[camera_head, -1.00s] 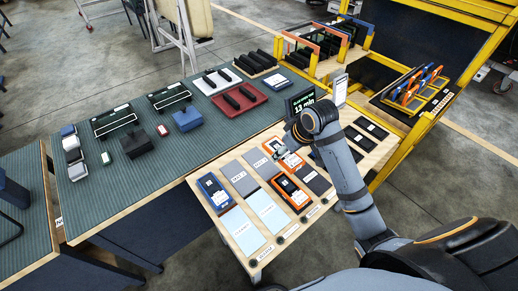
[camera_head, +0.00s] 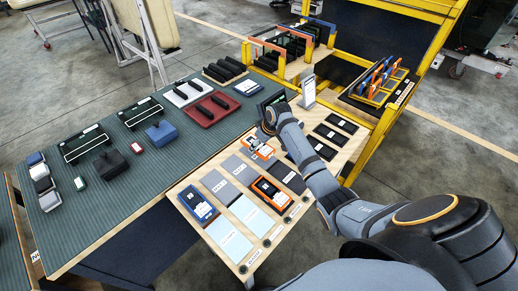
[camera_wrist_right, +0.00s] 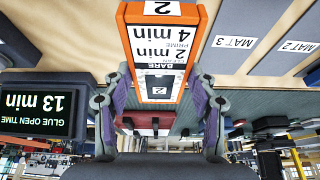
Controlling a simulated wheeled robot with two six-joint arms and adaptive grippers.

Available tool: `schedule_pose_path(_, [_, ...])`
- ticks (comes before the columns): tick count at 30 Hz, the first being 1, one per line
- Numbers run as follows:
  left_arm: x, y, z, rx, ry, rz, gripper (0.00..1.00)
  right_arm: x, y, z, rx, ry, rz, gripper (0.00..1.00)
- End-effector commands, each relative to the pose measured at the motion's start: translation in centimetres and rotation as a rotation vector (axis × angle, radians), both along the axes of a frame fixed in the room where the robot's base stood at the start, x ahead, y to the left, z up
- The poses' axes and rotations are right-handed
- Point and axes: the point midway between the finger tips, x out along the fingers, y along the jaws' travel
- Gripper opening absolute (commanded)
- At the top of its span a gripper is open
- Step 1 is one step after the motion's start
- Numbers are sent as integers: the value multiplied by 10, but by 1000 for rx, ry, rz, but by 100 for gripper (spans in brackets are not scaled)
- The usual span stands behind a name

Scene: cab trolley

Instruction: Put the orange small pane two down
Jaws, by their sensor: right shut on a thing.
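The orange-framed small pane (camera_wrist_right: 164,60) fills the top middle of the right wrist view. It has white labels reading 2, BARE, 2 min PRIME and 4 min. My right gripper (camera_wrist_right: 160,112) is shut on its near end, a finger on each side. In the head view this pane (camera_head: 258,149) shows partly beside the gripper (camera_head: 262,138), over the far edge of the wooden mat board (camera_head: 238,259). I cannot tell whether it touches the board. A second orange pane (camera_head: 272,194) lies on the board. My left gripper is not in view.
A blue pane (camera_head: 198,204), grey mats (camera_head: 215,182), pale blue mats (camera_head: 230,238) and dark mats (camera_head: 331,135) cover the board. A glue-time display (camera_wrist_right: 40,107) and an upright sign (camera_head: 308,92) stand close to the gripper. A yellow-framed trolley (camera_head: 382,135) is to the right.

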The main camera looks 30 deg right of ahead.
Motion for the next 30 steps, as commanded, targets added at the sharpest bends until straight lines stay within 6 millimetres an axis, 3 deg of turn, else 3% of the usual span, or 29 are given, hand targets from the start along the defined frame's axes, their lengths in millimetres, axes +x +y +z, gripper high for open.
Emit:
schedule_pose_path(8, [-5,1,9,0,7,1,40,2,-1,-32,0,2,-1,19])
schedule_pose_path(19, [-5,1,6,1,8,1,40,3,-1,-38,-1,0,0,19])
schedule_pose_path(20, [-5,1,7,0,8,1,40,2,-1,-38,-1,1,0,62])
schedule_pose_path(24, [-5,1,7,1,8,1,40,2,-1,-37,0,1,0,81])
schedule_pose_path(30, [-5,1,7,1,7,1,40,2,-1,-37,0,1,0,81])
